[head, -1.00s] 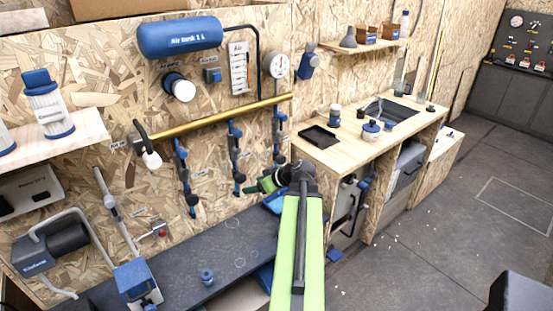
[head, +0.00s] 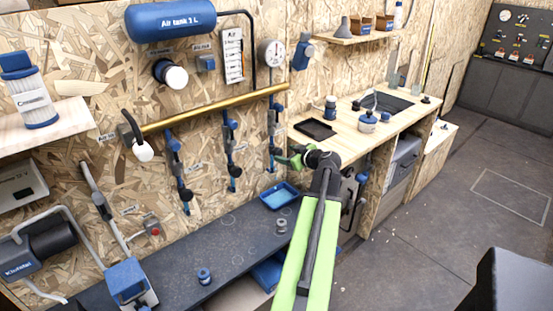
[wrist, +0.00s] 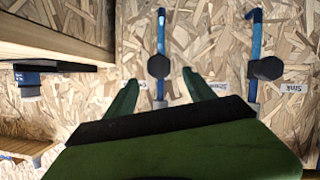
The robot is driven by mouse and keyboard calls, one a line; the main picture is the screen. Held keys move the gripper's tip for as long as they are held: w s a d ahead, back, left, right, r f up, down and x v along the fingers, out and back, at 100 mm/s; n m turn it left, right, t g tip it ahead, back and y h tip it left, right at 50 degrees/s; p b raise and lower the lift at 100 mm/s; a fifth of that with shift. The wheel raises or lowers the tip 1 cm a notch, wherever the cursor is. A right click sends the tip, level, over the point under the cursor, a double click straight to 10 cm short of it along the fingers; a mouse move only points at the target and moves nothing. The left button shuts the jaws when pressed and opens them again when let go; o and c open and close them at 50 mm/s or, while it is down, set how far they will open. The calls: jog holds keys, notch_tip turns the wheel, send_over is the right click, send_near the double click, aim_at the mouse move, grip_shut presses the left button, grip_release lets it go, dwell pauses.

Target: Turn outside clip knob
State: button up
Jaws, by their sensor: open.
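Three blue clips with black knobs hang from a brass pipe (head: 215,110) on the chipboard wall: a left one (head: 178,170), a middle one (head: 231,145) and a right one (head: 272,125). The pictures do not mark which is the outside one. My gripper (head: 291,159) is at the right clip's lower part in the head view, partly hidden by my arm. In the wrist view my gripper (wrist: 160,77) is open, with green fingers on either side of a blue clip and its black knob (wrist: 159,66). Contact cannot be told. Another black knob (wrist: 267,68) is to the right.
A wooden bench (head: 350,140) with a black tray (head: 316,129) stands to the right of the clips. Below is a dark worktop (head: 235,250) with a blue tray (head: 279,196). A blue air tank (head: 172,20) is above. The floor at right is open.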

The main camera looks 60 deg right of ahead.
aim_at(279, 152)
jog(key=b+x, duration=0.2)
jog(key=x, duration=0.5)
jog(key=shift+w+f, duration=0.1)
jog(key=shift+w, duration=0.1)
